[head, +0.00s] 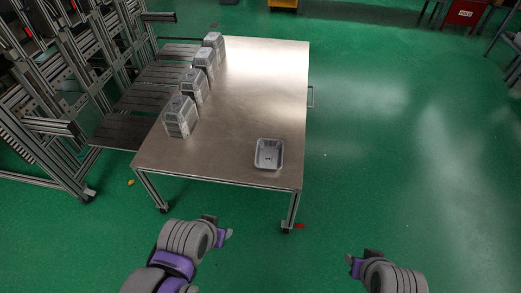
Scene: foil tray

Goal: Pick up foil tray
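The foil tray (269,165) is a small silver, shallow, rectangular tray with a raised rim. It lies on the metal table (225,150) near the front right corner. My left gripper (222,229) is low in front of the table, below and left of the tray in the head view, apart from it. My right gripper (358,263) is at the lower right, over the floor and clear of the table. Neither gripper touches the tray. The fingers are small and partly hidden, so I cannot tell whether they are open or shut.
Several grey metal boxes (181,117) stand in a row along the table's left edge. Dark slatted shelves and metal frames (70,75) stand left of the table. The table around the tray is clear. The green floor (410,150) to the right is open.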

